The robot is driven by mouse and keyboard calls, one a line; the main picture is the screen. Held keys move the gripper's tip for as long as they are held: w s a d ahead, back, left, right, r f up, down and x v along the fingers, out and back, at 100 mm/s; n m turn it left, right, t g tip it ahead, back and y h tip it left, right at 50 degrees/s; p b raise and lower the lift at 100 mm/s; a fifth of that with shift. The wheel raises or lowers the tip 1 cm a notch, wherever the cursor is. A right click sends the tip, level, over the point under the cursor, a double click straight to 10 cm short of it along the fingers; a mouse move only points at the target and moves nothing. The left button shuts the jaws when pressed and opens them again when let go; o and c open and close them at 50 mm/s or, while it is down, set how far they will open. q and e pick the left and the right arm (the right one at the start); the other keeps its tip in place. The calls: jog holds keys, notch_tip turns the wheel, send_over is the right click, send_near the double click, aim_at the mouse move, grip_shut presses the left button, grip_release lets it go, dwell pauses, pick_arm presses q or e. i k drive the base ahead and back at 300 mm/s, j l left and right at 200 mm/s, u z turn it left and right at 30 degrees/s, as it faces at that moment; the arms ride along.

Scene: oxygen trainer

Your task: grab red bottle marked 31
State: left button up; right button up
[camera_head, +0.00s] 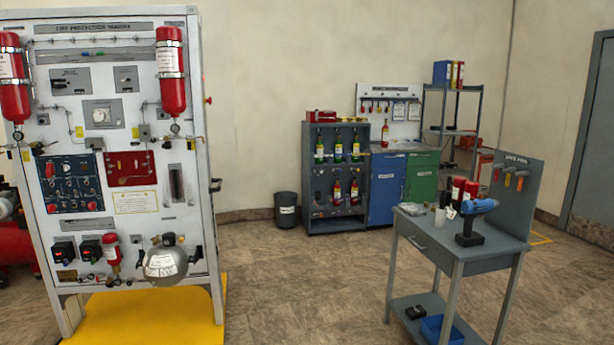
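Several red bottles are in view, and I cannot read the number 31 on any of them. Two large red bottles are strapped upright to the white trainer panel, one at its left edge (14,80) and one at its upper right (170,90). A small red bottle (112,253) is mounted low on the panel. Two red cylinders (458,188) stand at the back of the small workbench. Small red bottles (337,191) stand on the lower shelf of the grey rack, and another red bottle (385,134) stands on the blue cabinet. Neither gripper is in view.
The white panel (120,30) stands on a yellow base (150,318). The workbench (480,250) at right carries a blue drill (480,207). A grey rack (313,160), blue cabinet (387,187) and black bin (287,208) line the back wall. The floor (300,275) between is clear.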

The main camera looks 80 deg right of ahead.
aim_at(385, 129)
jog(key=z, duration=3.15)
